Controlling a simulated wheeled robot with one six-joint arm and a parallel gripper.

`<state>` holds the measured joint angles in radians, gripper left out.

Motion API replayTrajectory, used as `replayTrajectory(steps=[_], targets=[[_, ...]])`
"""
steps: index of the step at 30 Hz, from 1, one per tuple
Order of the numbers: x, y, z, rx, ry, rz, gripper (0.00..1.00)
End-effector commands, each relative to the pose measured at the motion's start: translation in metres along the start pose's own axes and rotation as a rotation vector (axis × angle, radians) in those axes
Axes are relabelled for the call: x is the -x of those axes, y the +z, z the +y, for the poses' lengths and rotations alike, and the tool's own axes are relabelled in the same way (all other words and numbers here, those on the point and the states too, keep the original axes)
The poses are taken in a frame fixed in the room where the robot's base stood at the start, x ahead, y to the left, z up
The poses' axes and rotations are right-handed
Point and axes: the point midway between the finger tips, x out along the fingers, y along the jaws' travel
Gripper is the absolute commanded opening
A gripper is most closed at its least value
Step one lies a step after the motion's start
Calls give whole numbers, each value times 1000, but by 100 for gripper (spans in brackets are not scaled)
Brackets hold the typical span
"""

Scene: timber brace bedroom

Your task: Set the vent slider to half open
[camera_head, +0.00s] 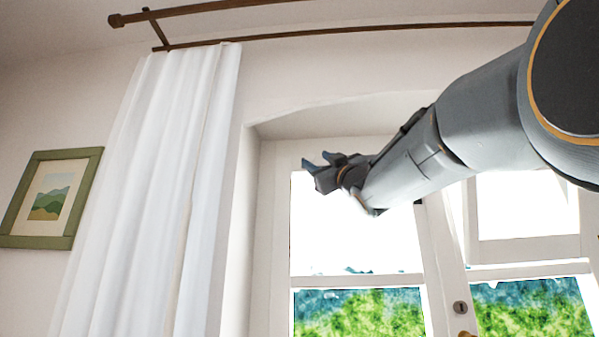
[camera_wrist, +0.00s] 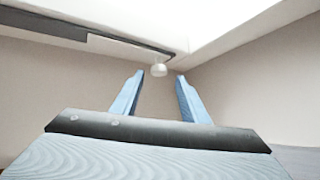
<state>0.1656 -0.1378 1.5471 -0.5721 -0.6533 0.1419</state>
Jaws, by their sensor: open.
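A small whitish knob (camera_wrist: 158,70) hangs under a thin dark rail (camera_wrist: 125,43) in the wrist view; it looks like the vent slider's knob, near the rail's right end. My gripper (camera_wrist: 160,77) is open, its two blue fingers apart. The knob appears between and just beyond the fingertips, and nothing is held. How far the knob is from the fingertips I cannot tell. In the head view my gripper (camera_head: 325,160) is raised at the upper left of the window, pointing left and away. I cannot make out the slider there.
The white window frame (camera_head: 275,230) surrounds bright panes, with a handle (camera_head: 466,334) low at the right. A white curtain (camera_head: 150,190) hangs left of the recess from a brown rod (camera_head: 330,33). A framed picture (camera_head: 50,198) is on the left wall.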

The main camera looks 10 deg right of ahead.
Motion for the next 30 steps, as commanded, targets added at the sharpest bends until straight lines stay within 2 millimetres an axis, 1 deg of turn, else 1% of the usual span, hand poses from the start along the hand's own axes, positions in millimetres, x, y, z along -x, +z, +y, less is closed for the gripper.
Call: replayTrajectory(steps=[1,6,12,16,24,26,30], targets=[[-10,-1,2,-1,0,-2,41],[-34,-2,3,0,1,-1,41],[-53,0,1,0,0,-2,41],[-58,-1,0,-1,0,0,41],[-59,0,-1,-2,-1,0,41],[-59,0,-1,-2,-1,0,32],[-59,0,-1,-2,-1,0,9]])
